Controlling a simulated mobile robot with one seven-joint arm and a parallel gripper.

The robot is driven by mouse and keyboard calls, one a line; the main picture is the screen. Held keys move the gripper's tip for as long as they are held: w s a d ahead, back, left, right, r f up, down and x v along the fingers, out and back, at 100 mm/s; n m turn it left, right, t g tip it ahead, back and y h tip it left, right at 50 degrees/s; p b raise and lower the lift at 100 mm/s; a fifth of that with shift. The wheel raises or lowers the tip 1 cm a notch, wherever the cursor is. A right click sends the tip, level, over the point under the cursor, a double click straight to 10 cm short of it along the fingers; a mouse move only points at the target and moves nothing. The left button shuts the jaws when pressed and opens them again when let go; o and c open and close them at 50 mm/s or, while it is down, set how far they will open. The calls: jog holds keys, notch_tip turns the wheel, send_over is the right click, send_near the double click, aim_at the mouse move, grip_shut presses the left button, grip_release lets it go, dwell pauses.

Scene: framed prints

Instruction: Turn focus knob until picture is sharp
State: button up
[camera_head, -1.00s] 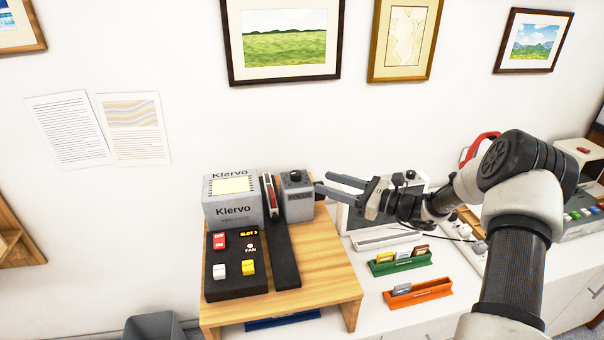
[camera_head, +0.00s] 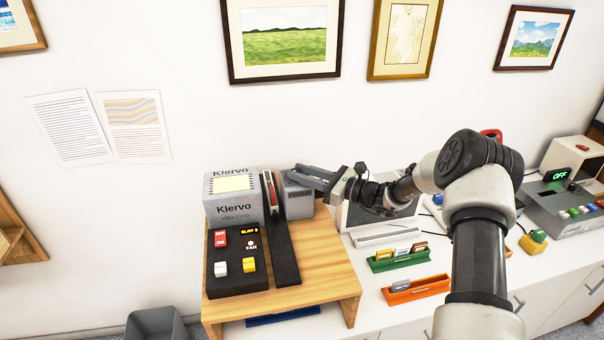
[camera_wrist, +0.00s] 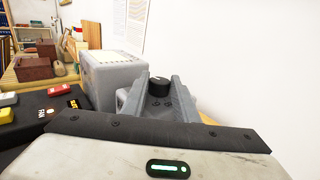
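The grey box marked FOCUS (camera_head: 299,203) stands at the right of the grey Klervo projector (camera_head: 240,211) on a wooden stand (camera_head: 318,272). In the wrist view, the black focus knob (camera_wrist: 158,87) with a light mark sits on top of that box. My gripper (camera_head: 297,172) reaches in from the right over the box and hides the knob in the head view. In the wrist view, my gripper (camera_wrist: 161,80) is open, its fingers on either side of the knob; contact cannot be told. No projected picture is clearly visible.
A black control panel (camera_head: 237,283) with red, white and yellow buttons lies in front of the projector. A green holder (camera_head: 399,262) and an orange holder (camera_head: 416,290) hold slides at the right. Framed prints (camera_head: 285,42) hang on the wall above.

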jog(key=c, duration=0.5)
jog(key=shift+t, duration=0.3)
jog(key=m+t+h, duration=0.1)
jog(key=h, duration=0.1)
jog(key=m+t+h, duration=0.2)
jog(key=s+a+m+t+h+b, duration=0.1)
jog(key=m+t, duration=0.1)
jog(key=shift+h, duration=0.4)
jog(key=shift+a+m+t+h+p, duration=0.1)
jog(key=shift+m+t+h+p, duration=1.05)
jog(key=shift+m+h, duration=1.3)
jog(key=shift+m+t+h, duration=0.25)
jog(key=shift+t+h, duration=0.2)
jog(key=shift+h, duration=0.4)
jog(key=shift+a+m+h+p, duration=0.2)
jog(key=shift+m+h, duration=0.35)
jog(key=shift+h, duration=0.5)
jog(key=shift+a+m+h+p, duration=0.15)
jog(key=shift+m+h, duration=0.4)
jog(key=shift+h, duration=0.5)
jog(key=shift+m+h, duration=0.7)
jog(key=shift+h, duration=0.4)
jog(key=shift+r+h, duration=0.15)
jog(key=shift+h, duration=0.15)
